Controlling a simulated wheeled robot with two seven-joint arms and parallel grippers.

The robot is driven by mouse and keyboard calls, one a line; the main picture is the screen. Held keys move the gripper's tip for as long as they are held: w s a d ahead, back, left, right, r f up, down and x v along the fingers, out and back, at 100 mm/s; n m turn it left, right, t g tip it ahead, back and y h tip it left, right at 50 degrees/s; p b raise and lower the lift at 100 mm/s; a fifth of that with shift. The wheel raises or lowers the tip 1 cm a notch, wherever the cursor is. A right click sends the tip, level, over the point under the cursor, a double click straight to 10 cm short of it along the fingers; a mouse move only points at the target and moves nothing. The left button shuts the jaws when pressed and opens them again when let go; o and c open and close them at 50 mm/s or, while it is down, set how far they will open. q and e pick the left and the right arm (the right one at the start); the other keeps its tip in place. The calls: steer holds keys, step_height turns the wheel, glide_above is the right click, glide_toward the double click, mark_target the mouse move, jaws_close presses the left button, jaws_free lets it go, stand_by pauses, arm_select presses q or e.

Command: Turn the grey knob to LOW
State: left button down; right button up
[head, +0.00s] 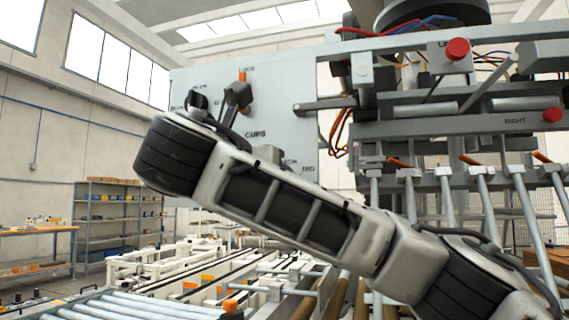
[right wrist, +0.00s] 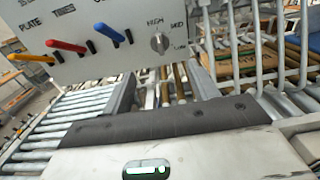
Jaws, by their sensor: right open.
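The grey knob (right wrist: 160,42) shows in the right wrist view, low on the right part of the control panel (right wrist: 85,22). The words HIGH and MID and a third, small mark stand around it. The knob's exact pointing direction is too small to tell. In the head view the panel (head: 292,90) stands upright behind my right arm, which hides much of its lower part; I cannot make out the knob there. My right gripper (head: 218,101) is open, with its dark fingers in front of the panel's left part, near the LOCK label. It looks empty. My left gripper is not in view.
Yellow (right wrist: 30,57), red (right wrist: 66,46) and blue (right wrist: 109,34) levers stick out of the panel left of the knob. A machine frame with red buttons (head: 457,49) and bars stands to the right. Roller conveyors (head: 140,306) lie below.

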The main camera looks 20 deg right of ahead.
arm_select(q)
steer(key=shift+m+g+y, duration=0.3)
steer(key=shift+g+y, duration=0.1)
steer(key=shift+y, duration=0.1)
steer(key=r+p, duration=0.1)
steer(key=p, duration=0.2)
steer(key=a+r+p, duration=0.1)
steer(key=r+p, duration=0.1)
steer(key=p, duration=0.1)
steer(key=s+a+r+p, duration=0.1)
steer(key=p, duration=0.2)
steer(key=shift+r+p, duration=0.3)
steer(key=shift+p, duration=0.05)
arm_select(e)
steer(key=x, duration=1.2)
steer(key=shift+w+d, duration=0.1)
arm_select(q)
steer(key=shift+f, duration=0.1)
arm_select(e)
steer(key=c, duration=1)
